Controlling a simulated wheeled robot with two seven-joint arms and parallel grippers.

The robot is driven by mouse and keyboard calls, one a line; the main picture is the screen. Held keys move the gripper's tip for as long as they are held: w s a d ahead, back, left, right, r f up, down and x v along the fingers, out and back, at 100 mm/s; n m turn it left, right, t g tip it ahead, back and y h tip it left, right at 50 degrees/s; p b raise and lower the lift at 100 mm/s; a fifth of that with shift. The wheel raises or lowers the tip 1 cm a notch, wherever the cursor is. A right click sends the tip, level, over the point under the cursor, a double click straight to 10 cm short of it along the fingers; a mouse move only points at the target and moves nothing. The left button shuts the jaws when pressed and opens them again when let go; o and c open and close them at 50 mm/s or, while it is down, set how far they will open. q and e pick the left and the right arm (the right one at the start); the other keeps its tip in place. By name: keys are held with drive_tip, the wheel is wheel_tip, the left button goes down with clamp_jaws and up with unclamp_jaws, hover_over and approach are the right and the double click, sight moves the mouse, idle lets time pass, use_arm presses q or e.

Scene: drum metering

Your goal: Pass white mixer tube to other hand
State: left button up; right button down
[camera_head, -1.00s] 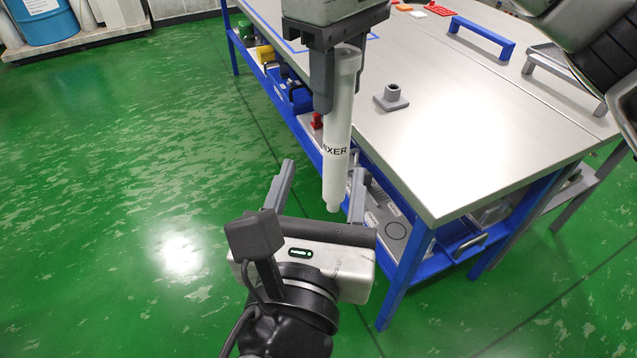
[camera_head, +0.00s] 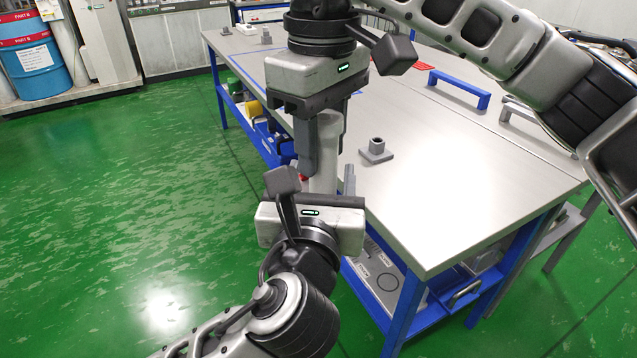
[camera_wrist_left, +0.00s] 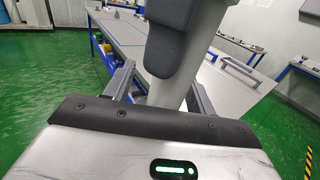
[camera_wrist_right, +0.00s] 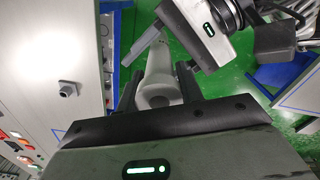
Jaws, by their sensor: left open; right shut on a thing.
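The white mixer tube (camera_head: 324,165) is upright in the head view, beside the table's near left end. My right gripper (camera_head: 321,150) comes from above and is shut on its upper part. My left gripper (camera_head: 317,182) is below, open, with its fingers pointing up. In the left wrist view the tube (camera_wrist_left: 161,88) stands between the open left fingers, with a right finger (camera_wrist_left: 172,45) in front of it. In the right wrist view the tube's round end (camera_wrist_right: 158,92) shows between the right fingers. The tube's lower end is hidden behind the left gripper in the head view.
The steel table (camera_head: 450,190) with blue legs is just right of both grippers. A grey socketed block (camera_head: 376,150) stands on it. A blue handle (camera_head: 459,88) is farther back. The green floor to the left is clear. A blue drum (camera_head: 35,65) stands at the far left.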

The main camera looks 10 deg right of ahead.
use_arm(q)
drive_tip(key=c, duration=1.1)
use_arm(e)
drive_tip(key=c, duration=0.8)
unclamp_jaws()
drive_tip(key=shift+c, duration=0.2)
